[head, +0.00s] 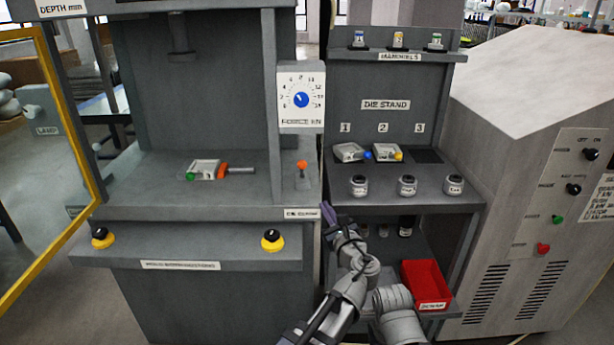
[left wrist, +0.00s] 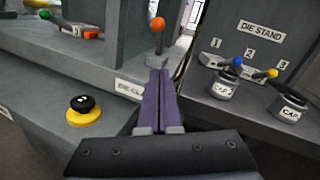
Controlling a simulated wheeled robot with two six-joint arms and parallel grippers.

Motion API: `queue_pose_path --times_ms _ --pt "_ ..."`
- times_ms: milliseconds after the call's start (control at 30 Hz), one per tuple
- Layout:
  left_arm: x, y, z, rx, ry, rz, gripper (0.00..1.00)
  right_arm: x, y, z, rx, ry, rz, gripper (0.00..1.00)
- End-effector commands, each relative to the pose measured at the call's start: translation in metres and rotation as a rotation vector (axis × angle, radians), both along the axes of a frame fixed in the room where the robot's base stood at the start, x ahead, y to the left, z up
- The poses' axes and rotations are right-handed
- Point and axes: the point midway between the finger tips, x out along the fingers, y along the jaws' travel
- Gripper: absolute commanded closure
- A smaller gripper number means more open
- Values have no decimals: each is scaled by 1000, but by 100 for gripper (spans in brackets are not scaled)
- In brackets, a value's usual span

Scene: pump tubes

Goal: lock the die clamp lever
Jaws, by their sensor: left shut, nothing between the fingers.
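The die clamp lever (head: 301,168) has an orange ball knob on a thin stem and stands nearly upright on the right of the press bed. It also shows in the left wrist view (left wrist: 157,25), just beyond my fingertips. A die (head: 204,169) with a green knob lies on the press bed, with an orange block and grey rod beside it. My left gripper (head: 328,212) is shut and empty, in front of the bed's right front corner, below and to the right of the lever.
The die stand to the right holds two dies (head: 348,152) and several capped jars (head: 407,185). A red bin (head: 426,285) sits on its lower shelf. Yellow-based black buttons (head: 271,240) line the press front. A dial post (head: 301,97) rises behind the lever.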

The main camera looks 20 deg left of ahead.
Motion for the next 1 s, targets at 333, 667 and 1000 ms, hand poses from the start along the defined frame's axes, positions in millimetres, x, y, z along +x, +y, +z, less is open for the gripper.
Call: queue_pose_path --times_ms 333,667,1000 --pt "21 12 1 -2 0 4 100 0 0 1 0 0 0 50" --pt "78 49 2 -3 -1 4 100 0 0 3 0 0 0 50" --pt "99 74 28 -3 0 2 100 0 0 28 0 0 0 50"
